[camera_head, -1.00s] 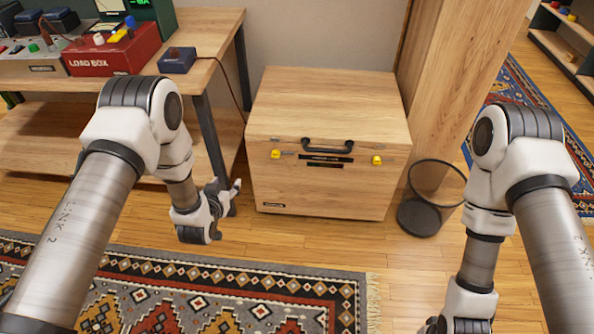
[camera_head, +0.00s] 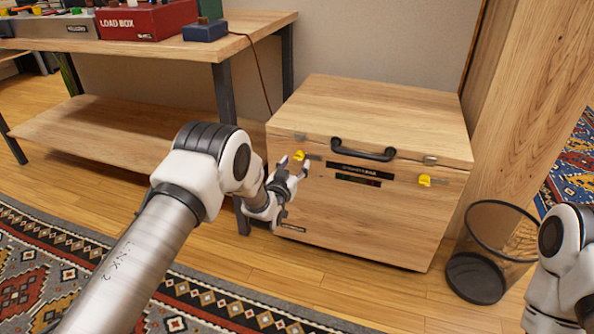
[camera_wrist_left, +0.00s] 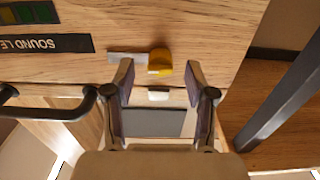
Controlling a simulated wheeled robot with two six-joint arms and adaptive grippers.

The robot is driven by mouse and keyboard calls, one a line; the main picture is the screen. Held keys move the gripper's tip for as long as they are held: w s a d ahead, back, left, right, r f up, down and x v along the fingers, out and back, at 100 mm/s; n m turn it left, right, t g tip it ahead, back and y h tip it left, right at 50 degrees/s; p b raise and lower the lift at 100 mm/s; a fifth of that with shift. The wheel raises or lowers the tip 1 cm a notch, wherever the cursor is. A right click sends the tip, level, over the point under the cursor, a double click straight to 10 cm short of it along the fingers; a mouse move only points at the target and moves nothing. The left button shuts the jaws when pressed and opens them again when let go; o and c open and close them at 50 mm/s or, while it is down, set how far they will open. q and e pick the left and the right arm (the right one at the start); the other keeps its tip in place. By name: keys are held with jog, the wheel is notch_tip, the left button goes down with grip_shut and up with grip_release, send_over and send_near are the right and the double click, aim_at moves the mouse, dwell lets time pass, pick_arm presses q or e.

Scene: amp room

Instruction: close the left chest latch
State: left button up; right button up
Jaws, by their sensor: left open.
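The wooden chest (camera_head: 365,215) stands on the floor with its lid (camera_head: 380,110) down. The yellow left latch (camera_head: 299,155) is on its front, below the lid seam; the similar right latch (camera_head: 425,180) is farther right. My left gripper (camera_head: 292,170) is open in front of the left latch. In the left wrist view, the yellow latch (camera_wrist_left: 160,62) lies just beyond the gap between the open fingertips (camera_wrist_left: 160,77), with a small pale metal piece (camera_wrist_left: 159,95) near the lid seam. I cannot tell whether a finger touches the latch. My right gripper is out of view.
A black handle (camera_head: 362,152) sits between the latches. A workbench (camera_head: 150,50) with a dark leg (camera_head: 224,95) stands left of the chest. A mesh bin (camera_head: 475,278) is close on the right. Open floor and a patterned rug (camera_head: 215,305) lie in front.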

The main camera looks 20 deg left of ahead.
pick_arm(q)
jog(key=shift+w+f, duration=0.15)
jog(key=shift+w, duration=0.85)
jog(key=shift+r, duration=0.2)
grip_shut()
